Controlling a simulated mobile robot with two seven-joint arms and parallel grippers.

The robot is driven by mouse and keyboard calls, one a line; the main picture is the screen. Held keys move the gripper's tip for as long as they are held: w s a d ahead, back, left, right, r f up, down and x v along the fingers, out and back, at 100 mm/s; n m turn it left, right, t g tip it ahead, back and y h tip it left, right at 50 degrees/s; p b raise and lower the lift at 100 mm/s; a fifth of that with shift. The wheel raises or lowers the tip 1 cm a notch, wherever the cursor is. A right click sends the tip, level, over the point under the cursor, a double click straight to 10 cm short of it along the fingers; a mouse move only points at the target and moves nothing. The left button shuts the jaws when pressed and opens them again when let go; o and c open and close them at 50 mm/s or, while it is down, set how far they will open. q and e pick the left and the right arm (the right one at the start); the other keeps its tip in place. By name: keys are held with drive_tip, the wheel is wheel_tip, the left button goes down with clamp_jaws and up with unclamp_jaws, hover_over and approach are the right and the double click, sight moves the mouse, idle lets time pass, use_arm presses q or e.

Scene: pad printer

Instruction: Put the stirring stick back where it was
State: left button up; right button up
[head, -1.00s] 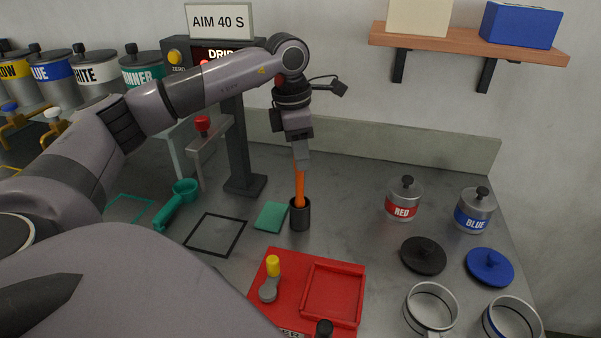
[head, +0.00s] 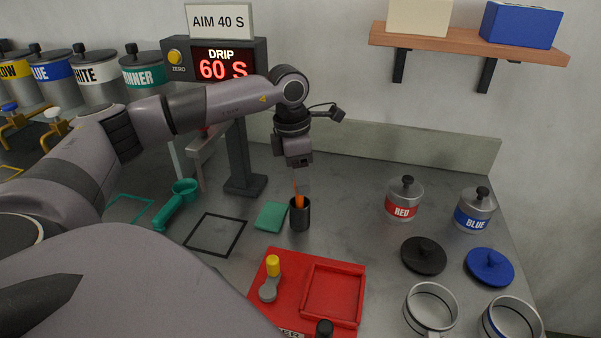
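The orange stirring stick (head: 299,202) stands in a small dark cup (head: 300,217) on the grey bench, its lower part hidden inside the cup. My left gripper (head: 303,188) points down just above the cup, its fingers at the upper part of the stick. A strip of orange shows beside the near finger. I cannot tell whether the fingers still press on the stick. My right gripper is not in view.
A green pad (head: 271,216) lies just left of the cup and a red tray (head: 255,291) in front. Red (head: 404,200) and blue (head: 474,212) labelled tins stand to the right. A display post (head: 240,160) stands behind left. Bare bench lies right of the cup.

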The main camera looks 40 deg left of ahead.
use_arm(q)
wheel_tip(320, 180, up, 12)
drive_tip(key=s, duration=0.1)
drive_tip(key=shift+a+r, duration=0.15)
drive_tip(key=shift+a, duration=0.25)
drive_tip(key=shift+s, duration=0.1)
idle(0.6)
